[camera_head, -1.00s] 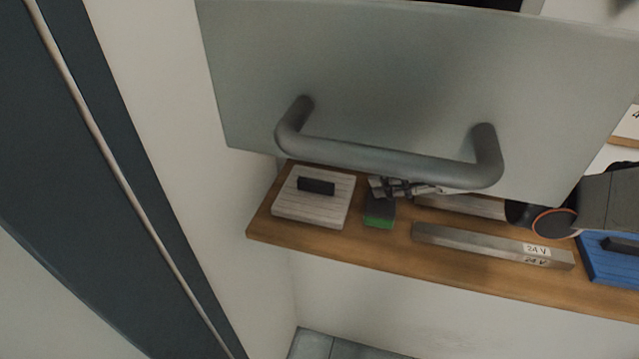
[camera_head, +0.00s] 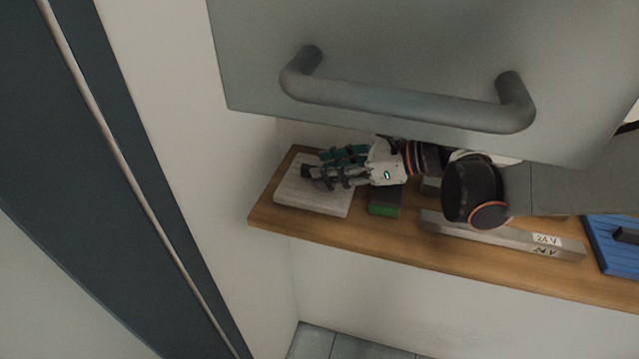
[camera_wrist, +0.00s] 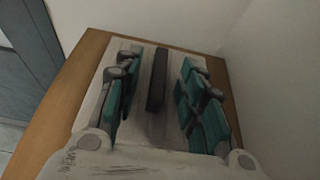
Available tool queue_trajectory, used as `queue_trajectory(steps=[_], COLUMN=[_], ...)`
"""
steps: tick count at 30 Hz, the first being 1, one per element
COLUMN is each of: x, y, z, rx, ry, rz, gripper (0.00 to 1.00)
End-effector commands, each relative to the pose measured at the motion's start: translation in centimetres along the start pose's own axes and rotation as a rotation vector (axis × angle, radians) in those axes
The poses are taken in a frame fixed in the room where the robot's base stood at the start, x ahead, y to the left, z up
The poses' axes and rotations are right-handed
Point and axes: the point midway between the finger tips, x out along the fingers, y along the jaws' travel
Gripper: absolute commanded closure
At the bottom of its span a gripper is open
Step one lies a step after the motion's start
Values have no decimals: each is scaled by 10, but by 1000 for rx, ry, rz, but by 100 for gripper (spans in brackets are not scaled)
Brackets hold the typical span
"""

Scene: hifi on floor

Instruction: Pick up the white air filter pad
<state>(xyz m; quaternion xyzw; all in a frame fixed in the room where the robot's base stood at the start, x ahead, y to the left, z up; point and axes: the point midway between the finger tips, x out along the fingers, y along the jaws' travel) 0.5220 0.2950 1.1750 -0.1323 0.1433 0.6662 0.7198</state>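The white air filter pad (camera_head: 318,200) is a pale, ribbed square lying flat at the left end of a wooden shelf, with a dark bar handle on top. My gripper (camera_head: 318,177) is over the pad, reaching in from the right. In the wrist view the dark handle (camera_wrist: 157,80) stands between my two teal-padded fingers, with a gap on each side. My gripper is open and the fingers straddle the handle without closing on it. The pad also shows in the wrist view (camera_wrist: 139,133), partly hidden by the fingers.
On the wooden shelf (camera_head: 400,252), a dark and green block (camera_head: 385,203) sits right of the pad. A metal bar labelled 24 V (camera_head: 520,240) and a blue pad (camera_head: 612,250) lie further right. A grey panel with a bar handle (camera_head: 405,105) hangs above. A wall borders the left.

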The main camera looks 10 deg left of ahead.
Motion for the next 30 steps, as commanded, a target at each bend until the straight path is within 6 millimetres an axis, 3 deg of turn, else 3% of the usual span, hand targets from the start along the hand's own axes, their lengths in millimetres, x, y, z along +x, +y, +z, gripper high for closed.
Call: queue_trajectory(steps=[8,12,13,30], x=[2,2,2,-5], y=[0,0,0,4], z=[0,0,0,10], rx=[1,1,1,0], ry=[0,0,0,0], rz=[-1,-1,-1,-1], gripper=[66,97,100,100])
